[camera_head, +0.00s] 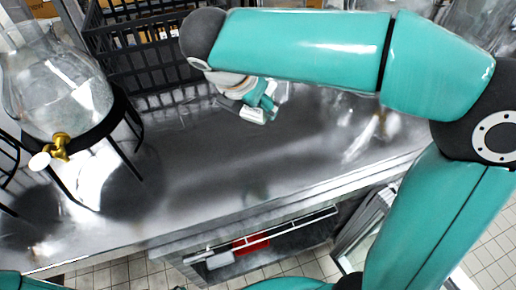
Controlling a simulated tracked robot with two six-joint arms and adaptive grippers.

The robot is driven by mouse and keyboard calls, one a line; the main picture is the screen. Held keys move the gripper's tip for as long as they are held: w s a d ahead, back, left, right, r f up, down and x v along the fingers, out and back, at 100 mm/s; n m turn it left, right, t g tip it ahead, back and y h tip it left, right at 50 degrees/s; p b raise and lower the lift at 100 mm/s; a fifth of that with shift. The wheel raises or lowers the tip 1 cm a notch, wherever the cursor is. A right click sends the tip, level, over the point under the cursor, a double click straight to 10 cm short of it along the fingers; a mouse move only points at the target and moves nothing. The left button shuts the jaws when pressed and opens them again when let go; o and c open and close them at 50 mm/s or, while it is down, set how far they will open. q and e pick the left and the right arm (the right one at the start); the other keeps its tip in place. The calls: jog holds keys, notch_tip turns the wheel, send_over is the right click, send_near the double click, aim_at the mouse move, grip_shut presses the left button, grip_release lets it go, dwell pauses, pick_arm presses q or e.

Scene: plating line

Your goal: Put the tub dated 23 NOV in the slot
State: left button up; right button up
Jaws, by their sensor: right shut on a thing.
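My right gripper (256,108) is low over the steel counter, just right of the black crate, at the end of my teal arm. It is shut on a small pale thing, mostly hidden by the gripper and too small to identify. No date label can be read. I cannot pick out the 23 NOV tub or the slot in this view. My left gripper is not in view.
A black lattice crate (140,64) stands at the back left. A glass drink dispenser (58,88) with a brass tap sits on a black stand at the left. The middle of the steel counter (215,165) is clear. A red thing (250,243) is below its front edge.

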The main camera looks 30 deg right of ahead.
aim_at(262, 156)
jog(key=f+b, duration=0.1)
jog(key=f, duration=1.5)
jog(key=shift+s+d+f+b, duration=0.1)
jog(key=shift+s+d+b, duration=0.1)
jog(key=shift+b, duration=0.2)
jog(key=o, duration=1.5)
jog(key=shift+c, duration=0.2)
